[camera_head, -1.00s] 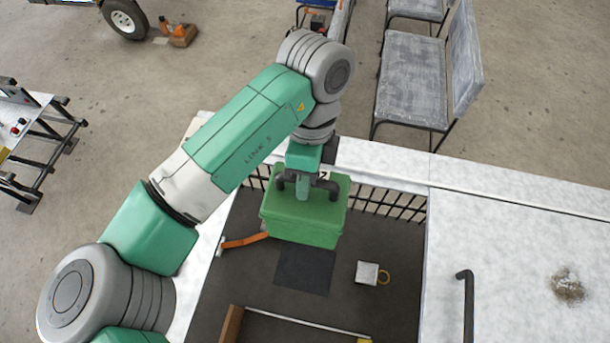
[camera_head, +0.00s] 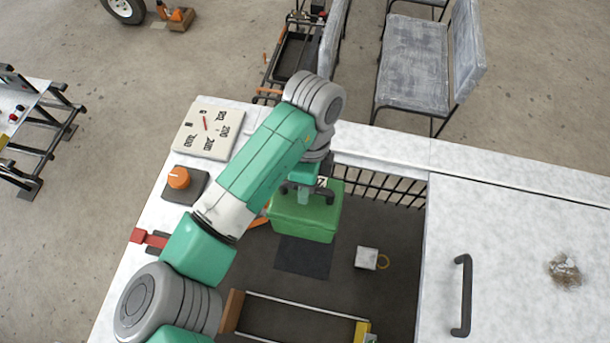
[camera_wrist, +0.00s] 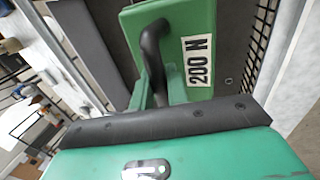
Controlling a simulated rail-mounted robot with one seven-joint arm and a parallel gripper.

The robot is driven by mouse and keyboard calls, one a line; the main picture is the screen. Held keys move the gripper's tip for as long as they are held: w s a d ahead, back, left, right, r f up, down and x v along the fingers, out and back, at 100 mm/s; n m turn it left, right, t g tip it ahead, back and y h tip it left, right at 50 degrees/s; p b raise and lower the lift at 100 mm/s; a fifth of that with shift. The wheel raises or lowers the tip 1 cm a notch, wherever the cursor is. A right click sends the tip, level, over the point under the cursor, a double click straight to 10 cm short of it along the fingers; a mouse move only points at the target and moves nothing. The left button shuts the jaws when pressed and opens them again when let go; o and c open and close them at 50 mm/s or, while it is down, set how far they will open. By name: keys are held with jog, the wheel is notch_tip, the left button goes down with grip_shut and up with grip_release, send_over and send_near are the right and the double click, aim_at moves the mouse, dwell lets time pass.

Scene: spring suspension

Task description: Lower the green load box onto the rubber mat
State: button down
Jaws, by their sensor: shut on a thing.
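The green load box (camera_head: 318,222) hangs upright below my gripper (camera_head: 305,194) inside the dark-floored recess. My gripper is shut on the box's dark handle; the fingertips are partly hidden by my arm. In the wrist view the box (camera_wrist: 190,20) shows its dark handle (camera_wrist: 153,62) and a "200 N" label. The rubber mat (camera_head: 303,262), a black square on the recess floor, shows just in front of the box; the box may hide its far part. I cannot tell how large the gap under the box is.
A barred grate (camera_head: 385,190) closes the recess's far side. A small white block with a yellow ring (camera_head: 367,258) lies right of the mat. A wood-ended frame (camera_head: 295,312) lies nearer. White counter (camera_head: 520,220) with a dark handle (camera_head: 462,295) borders the right.

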notch_tip(320, 180, down, 16)
jog(key=shift+f, duration=0.25)
notch_tip(320, 180, down, 28)
jog(key=b, duration=2.2)
jog(key=shift+f+b, duration=0.15)
jog(key=shift+b, duration=0.2)
jog(key=shift+f+b, duration=0.5)
jog(key=shift+f, duration=0.1)
jog(key=c, duration=1.3)
grip_release()
notch_tip(320, 180, up, 44)
jog(key=p, duration=2.3)
jog(key=shift+r+p, duration=0.1)
jog(key=shift+p, duration=0.25)
